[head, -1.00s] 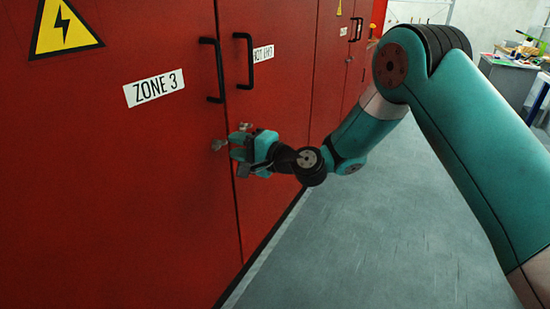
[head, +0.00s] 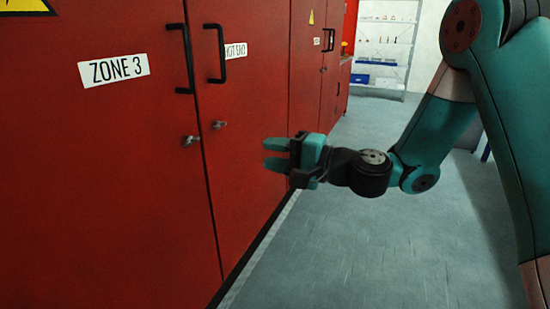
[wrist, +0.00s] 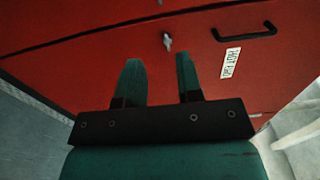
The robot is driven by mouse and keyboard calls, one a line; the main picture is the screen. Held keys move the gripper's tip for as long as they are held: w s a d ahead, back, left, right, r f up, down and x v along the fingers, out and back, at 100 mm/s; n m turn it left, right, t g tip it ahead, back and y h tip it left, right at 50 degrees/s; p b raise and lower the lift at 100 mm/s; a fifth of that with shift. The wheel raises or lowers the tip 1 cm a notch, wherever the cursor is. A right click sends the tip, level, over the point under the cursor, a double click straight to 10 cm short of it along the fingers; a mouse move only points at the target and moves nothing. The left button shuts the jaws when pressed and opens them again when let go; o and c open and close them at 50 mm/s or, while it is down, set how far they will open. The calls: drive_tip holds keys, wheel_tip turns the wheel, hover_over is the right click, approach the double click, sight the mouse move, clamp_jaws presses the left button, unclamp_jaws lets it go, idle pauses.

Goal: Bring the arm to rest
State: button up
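My gripper (head: 276,154) is held out level in front of the red cabinet doors in the head view, apart from them. Its two teal fingers are spread with nothing between them. The wrist view also shows the gripper (wrist: 160,75) with its fingers apart. A metal latch key (head: 189,140) sits on the left door and another latch key (head: 219,124) on the right door. In the wrist view one latch (wrist: 167,41) lies beyond the fingertips, with clear space between. My arm reaches in from the right side of the head view.
The red cabinet (head: 130,190) fills the left, with black handles (head: 213,54) and a ZONE 3 label (head: 114,70). Its doors look shut. Grey floor (head: 400,250) lies open to the right. A shelf rack (head: 385,45) stands at the back.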

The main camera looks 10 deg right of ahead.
drive_tip(key=shift+a, duration=0.1)
drive_tip(key=s+a+r+n+g+h+p, duration=0.1)
drive_tip(key=s+a+r+n+g+p, duration=0.1)
drive_tip(key=s+a+n+g, duration=0.25)
drive_tip(key=s+a+r+n+g+h+p, duration=0.1)
drive_tip(key=s+a+r+n+g+p, duration=0.15)
drive_tip(key=s+n, duration=0.4)
drive_tip(key=s+d+n+g+h+p, duration=0.1)
drive_tip(key=s+d+n+g+h, duration=0.1)
drive_tip(key=s+d+h, duration=0.2)
drive_tip(key=s+d+r+n+g+h+p, duration=0.1)
drive_tip(key=s+d+h, duration=0.3)
drive_tip(key=s, duration=0.7)
drive_tip(key=shift+s+d+n+g+p, duration=0.3)
drive_tip(key=shift+d+n+g+p, duration=0.15)
drive_tip(key=shift+d, duration=0.25)
drive_tip(key=shift+a+r, duration=0.1)
drive_tip(key=shift+r, duration=0.05)
